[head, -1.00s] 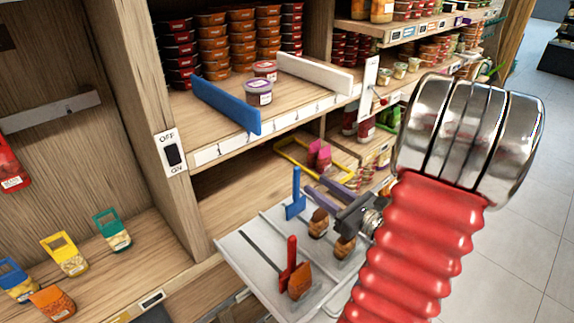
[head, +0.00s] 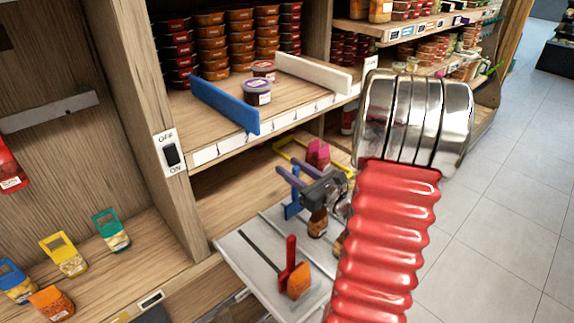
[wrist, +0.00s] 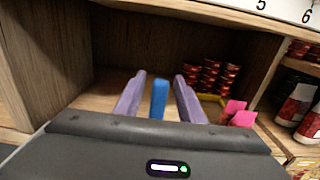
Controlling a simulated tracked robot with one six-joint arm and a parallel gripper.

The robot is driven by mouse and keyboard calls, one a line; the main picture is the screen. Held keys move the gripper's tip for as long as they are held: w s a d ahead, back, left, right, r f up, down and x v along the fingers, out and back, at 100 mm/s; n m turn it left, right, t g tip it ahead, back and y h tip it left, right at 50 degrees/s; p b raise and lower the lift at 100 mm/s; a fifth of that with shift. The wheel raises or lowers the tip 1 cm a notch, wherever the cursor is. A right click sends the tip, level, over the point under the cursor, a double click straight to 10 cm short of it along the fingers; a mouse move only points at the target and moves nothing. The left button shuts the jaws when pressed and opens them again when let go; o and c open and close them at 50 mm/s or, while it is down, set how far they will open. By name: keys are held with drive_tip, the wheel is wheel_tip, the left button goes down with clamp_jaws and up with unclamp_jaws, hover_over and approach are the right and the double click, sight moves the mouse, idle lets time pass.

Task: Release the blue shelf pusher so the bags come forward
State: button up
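The blue shelf pusher (head: 292,209) stands upright on the grey sliding tray (head: 238,247), with its upper part beside my gripper. In the wrist view its blue handle (wrist: 159,98) rises between my two purple fingers, with a gap on each side. My gripper (head: 286,171) is open around or just in front of the handle; I cannot tell the exact depth. A brown bag (head: 318,223) is partly hidden under my gripper. A red pusher (head: 288,262) stands nearer on the tray, with an orange bag (head: 299,281) beside it.
A shelf above the tray holds a blue divider (head: 225,103), a white divider (head: 312,73) and a purple-lidded tub (head: 257,92). A wooden post with an OFF/ON switch (head: 171,154) stands left. A yellow frame and pink packs (head: 317,151) lie behind my gripper.

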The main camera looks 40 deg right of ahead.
drive_tip(key=shift+w, duration=1.3)
clamp_jaws()
